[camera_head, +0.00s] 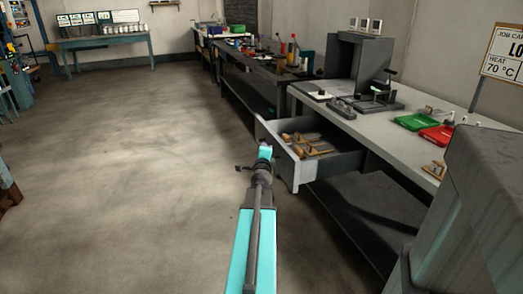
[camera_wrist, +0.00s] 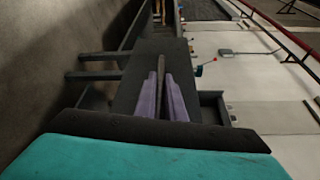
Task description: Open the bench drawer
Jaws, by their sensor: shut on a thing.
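The bench drawer (camera_head: 293,166) stands pulled out from under the light-topped bench (camera_head: 385,128) in the head view. Several wooden-handled tools (camera_head: 310,145) lie inside it. My gripper (camera_head: 264,157) is at the outer side of the drawer front, at the end of my teal arm. In the wrist view my gripper's two purple fingers (camera_wrist: 163,98) are closed around a thin dark bar, which I take to be the drawer handle (camera_wrist: 161,68). The grip itself is too small to make out in the head view.
On the bench are a green tray (camera_head: 415,121), a red tray (camera_head: 437,134) and a grey machine (camera_head: 352,65). A darker bench (camera_head: 262,75) with bottles stands beyond. The concrete floor (camera_head: 130,150) to the left is clear.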

